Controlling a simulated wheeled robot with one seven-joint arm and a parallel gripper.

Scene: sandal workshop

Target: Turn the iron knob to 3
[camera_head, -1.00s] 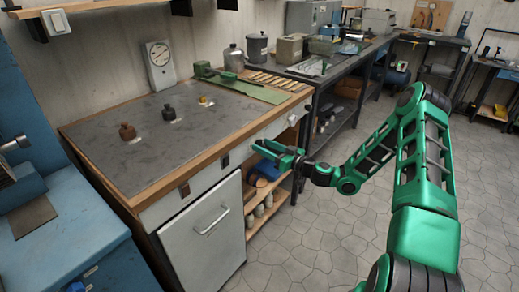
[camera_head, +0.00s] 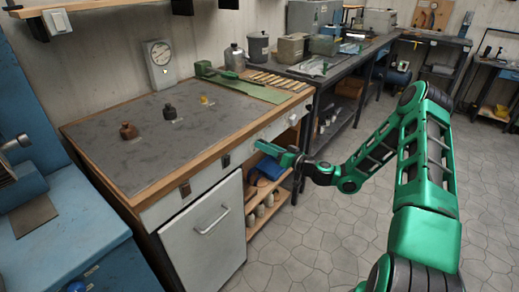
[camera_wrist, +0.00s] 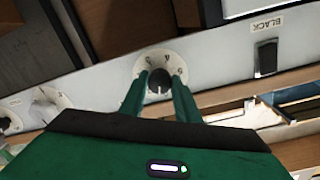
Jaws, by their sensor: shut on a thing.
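In the wrist view, a dark round knob (camera_wrist: 159,82) sits on a white dial with small marks on the pale front panel (camera_wrist: 215,68). I cannot read its number or tell whether it is labelled for the iron. My gripper (camera_wrist: 160,92) is shut on this knob, one green finger on each side. In the head view my gripper (camera_head: 284,158) is at the bench's front panel and hides the knob there.
Another white knob dial (camera_wrist: 48,102) is to the left in the wrist view. A black switch (camera_wrist: 266,58) below a "BLACK" label is to the right. Bottles stand on the grey bench top (camera_head: 150,150). A shelf with shoe forms (camera_head: 262,205) is below my gripper.

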